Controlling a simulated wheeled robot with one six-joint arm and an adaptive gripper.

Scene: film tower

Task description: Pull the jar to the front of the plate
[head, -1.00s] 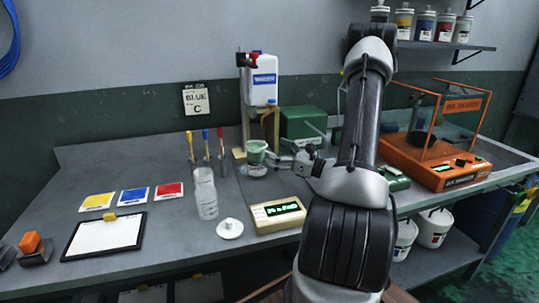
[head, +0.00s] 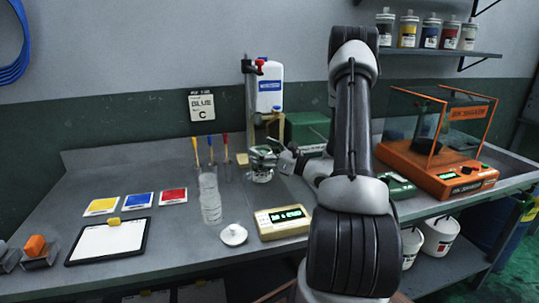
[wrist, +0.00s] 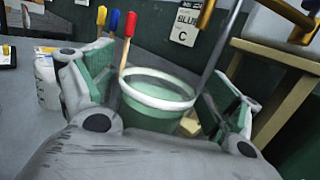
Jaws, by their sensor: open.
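A pale green jar with a white rim (wrist: 158,92) stands between the two fingers of my gripper (wrist: 155,105) in the wrist view. The gripper is open, with a green-padded finger on each side of the jar; I cannot tell whether either pad touches it. In the head view the jar (head: 262,176) is below the dispenser stand, partly covered by my gripper (head: 268,156). The plate under the jar cannot be made out clearly.
A white jug (head: 269,88) stands above and behind the jar. Yellow, blue and red-handled tools stand left of it. A green box (head: 306,128) is behind.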

